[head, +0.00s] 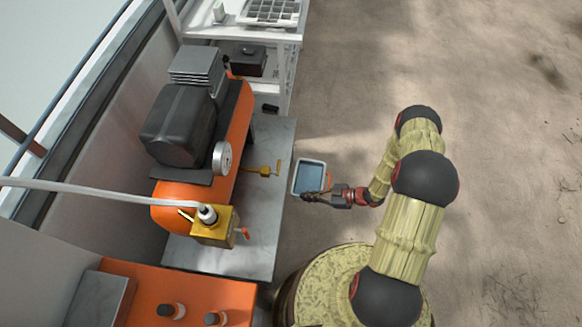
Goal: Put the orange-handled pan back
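The orange-handled pan (309,177) is a small rectangular pan with a white rim and a blue-grey inside, just right of the grey slab's edge. A bit of its orange handle (330,179) shows at its right side. My gripper (310,196) reaches in from the right, its fingers at the pan's lower right edge. It appears shut on the pan, which hangs over the floor with no other support in view. The exact grip is too small to see. The pan looks roughly level.
An orange compressor tank (178,200) with a dark motor, a gauge (222,158) and a brass valve (264,171) stands on the grey slab (262,225). A white shelf (285,32) with a seed tray stands at the top. Orange equipment (230,295) is lower left. The floor right is clear.

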